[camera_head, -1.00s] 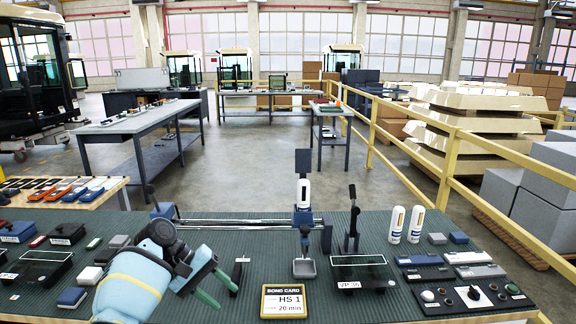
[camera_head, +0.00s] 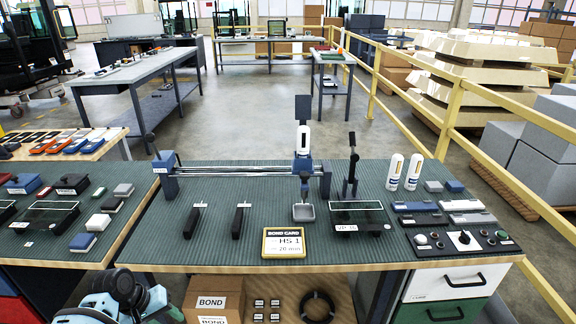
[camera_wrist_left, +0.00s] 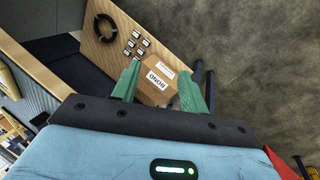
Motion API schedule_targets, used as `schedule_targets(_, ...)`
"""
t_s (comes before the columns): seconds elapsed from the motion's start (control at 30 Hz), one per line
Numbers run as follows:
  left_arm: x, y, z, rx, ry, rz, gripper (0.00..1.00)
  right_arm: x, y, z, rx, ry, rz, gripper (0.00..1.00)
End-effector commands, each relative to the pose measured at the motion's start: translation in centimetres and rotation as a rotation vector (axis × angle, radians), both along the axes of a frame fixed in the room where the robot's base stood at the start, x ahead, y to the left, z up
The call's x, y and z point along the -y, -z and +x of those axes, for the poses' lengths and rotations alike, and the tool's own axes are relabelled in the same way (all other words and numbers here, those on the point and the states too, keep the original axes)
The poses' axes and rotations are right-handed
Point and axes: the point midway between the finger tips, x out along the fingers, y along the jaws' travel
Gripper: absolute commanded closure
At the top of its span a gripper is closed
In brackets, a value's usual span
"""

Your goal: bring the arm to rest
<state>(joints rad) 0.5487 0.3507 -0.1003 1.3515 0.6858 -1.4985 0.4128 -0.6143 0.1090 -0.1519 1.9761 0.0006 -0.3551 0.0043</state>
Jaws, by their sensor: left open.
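My left gripper (camera_wrist_left: 160,76) is open in the left wrist view, with its two green fingers apart and nothing between them. In the head view my left arm is low at the bottom left, in front of the bench's near edge, with the gripper (camera_head: 172,313) partly cut off by the frame. In the wrist view a BOND carton (camera_wrist_left: 158,80) shows beyond the fingers; I cannot tell its exact distance. My right gripper is not in view.
The green-topped bench (camera_head: 225,252) holds a dispenser stand (camera_head: 303,170), a bond card (camera_head: 284,242), two black bars and a control panel (camera_head: 462,240). The BOND carton (camera_head: 212,298) and a black coil (camera_head: 317,306) lie on the shelf below. A yellow rail (camera_head: 445,120) stands right.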

Motion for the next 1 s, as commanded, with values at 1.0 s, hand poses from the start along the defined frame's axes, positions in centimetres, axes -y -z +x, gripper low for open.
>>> schedule_targets(1.0,-5.8,-9.0,12.1,1.136,0.338,0.828,0.56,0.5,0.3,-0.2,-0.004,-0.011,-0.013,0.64)
